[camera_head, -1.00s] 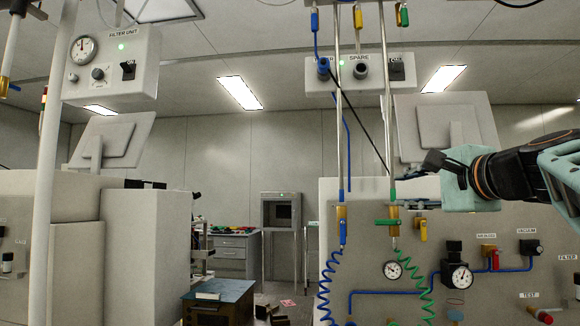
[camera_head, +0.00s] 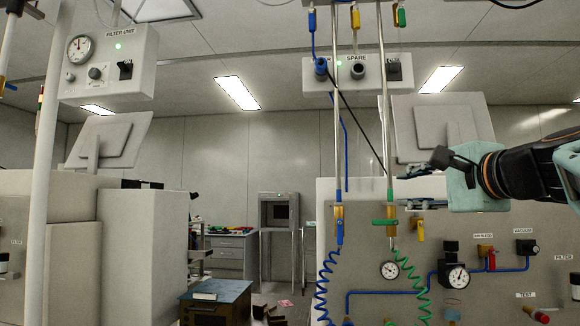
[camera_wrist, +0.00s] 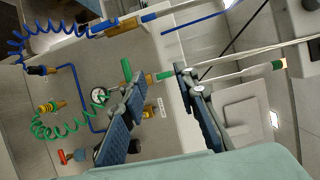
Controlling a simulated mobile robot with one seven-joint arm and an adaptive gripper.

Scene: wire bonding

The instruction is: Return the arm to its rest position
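My gripper (camera_head: 402,190) is at the right in the head view, pointing left in front of the grey panel. Its two fingers are apart, one above the other. In the wrist view my gripper (camera_wrist: 162,77) is open, with its dark blue pads spread and nothing seen held. A gold valve with a green handle (camera_head: 383,222) on the right-hand pole is just below and left of the fingers in the head view. In the wrist view this green handle (camera_wrist: 126,70) shows beyond the fingertips; the exact distance is unclear.
The panel (camera_head: 365,245) carries a gauge (camera_head: 457,277), blue pipes and several valves. A blue coiled hose (camera_head: 322,287) and a green coiled hose (camera_head: 421,275) hang in front. A blue-topped cabinet (camera_head: 228,290) stands lower left.

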